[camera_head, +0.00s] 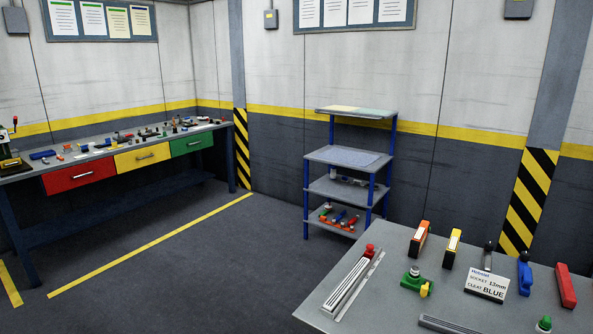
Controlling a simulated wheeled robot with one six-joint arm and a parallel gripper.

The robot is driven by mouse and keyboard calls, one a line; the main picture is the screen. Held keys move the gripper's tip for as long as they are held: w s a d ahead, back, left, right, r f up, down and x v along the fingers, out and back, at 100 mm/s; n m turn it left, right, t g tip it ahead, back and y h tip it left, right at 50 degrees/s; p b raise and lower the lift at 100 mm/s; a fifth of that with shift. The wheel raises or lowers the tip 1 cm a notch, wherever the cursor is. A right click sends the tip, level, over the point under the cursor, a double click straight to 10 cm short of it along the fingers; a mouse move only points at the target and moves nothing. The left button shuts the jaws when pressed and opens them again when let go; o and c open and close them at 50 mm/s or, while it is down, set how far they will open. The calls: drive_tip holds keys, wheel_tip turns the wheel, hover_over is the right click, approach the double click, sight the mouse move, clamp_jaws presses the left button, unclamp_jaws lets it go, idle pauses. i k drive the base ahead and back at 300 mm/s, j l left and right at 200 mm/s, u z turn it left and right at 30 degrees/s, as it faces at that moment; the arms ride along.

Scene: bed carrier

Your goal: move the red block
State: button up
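A red block (566,286) stands tilted at the right of the near grey table (390,285), close to the right edge of the picture. It is the most block-like red thing on this table. A small red knob-like piece (369,250) sits at the far end of a metal rail on the same table. My gripper is not in view, so its place relative to the red block does not show.
The table also holds an orange piece (419,240), a yellow piece (451,248), a lettered sign (485,285), a blue piece (524,273), a green-based piece (414,280) and a metal rail (350,287). A shelf rack (343,157) and a drawer bench (142,157) stand beyond open floor (190,260).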

sight(369, 253)
drive_tip(key=l+z, duration=0.15)
drive_tip(key=i+j+u, duration=0.1)
drive_tip(key=i+j, duration=0.3)
drive_tip(key=i, duration=0.3)
drive_tip(key=i+j, duration=0.1)
drive_tip(key=i, duration=0.3)
